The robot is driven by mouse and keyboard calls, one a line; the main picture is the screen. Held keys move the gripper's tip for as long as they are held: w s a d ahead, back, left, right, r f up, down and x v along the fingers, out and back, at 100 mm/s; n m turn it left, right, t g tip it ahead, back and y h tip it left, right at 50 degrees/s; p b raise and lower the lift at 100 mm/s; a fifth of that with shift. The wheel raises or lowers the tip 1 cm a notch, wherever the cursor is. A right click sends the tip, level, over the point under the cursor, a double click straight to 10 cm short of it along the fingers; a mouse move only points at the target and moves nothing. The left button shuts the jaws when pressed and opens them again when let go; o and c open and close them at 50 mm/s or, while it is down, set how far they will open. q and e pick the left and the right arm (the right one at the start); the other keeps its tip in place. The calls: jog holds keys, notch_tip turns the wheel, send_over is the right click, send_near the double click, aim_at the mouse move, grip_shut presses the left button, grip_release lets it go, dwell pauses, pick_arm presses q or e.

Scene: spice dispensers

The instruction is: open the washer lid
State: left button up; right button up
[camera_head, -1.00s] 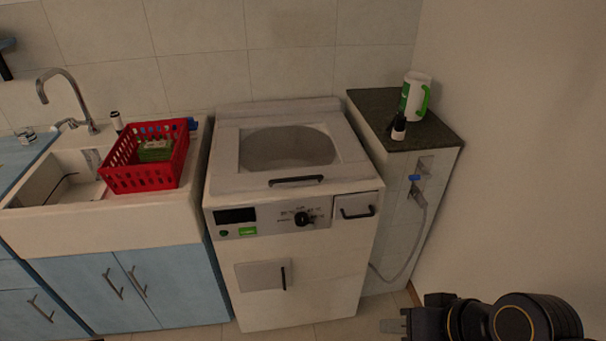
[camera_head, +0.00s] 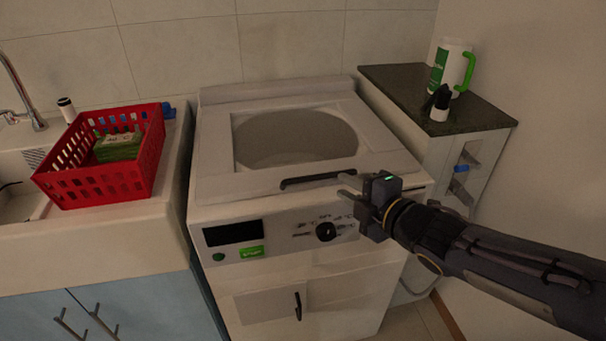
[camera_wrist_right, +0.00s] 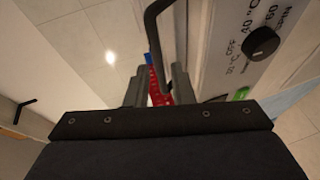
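The white washer (camera_head: 290,270) stands in the middle of the head view. Its lid (camera_head: 215,150), with a large round grey window (camera_head: 295,138), lies flat and closed on top. A dark bar handle (camera_head: 310,181) runs along the lid's front edge. My right gripper (camera_head: 345,185) is open at the right end of this handle. In the right wrist view, the dark handle (camera_wrist_right: 152,40) passes between the two spread fingers of the gripper (camera_wrist_right: 156,90); I cannot tell whether they touch it. My left gripper is not in view.
A red basket (camera_head: 150,175) with a green item stands on the sink counter at left. A dark-topped cabinet (camera_head: 400,85) at right holds a white and green jug (camera_head: 448,65) and a small dark-topped bottle (camera_head: 440,104). The washer's knob (camera_head: 326,232) sits below the gripper.

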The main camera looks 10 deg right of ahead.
aim_at(326, 178)
jog(key=shift+n+y, duration=0.4)
jog(key=shift+n, duration=0.3)
jog(key=x, duration=0.3)
jog(key=b+x, duration=0.1)
jog(key=x, duration=0.2)
jog(key=b+x, duration=0.1)
jog(key=x, duration=0.1)
jog(key=shift+w+a+r, duration=0.1)
jog(key=shift+w+a, duration=0.15)
jog(key=shift+a, duration=0.25)
jog(key=shift+c, duration=0.3)
grip_shut()
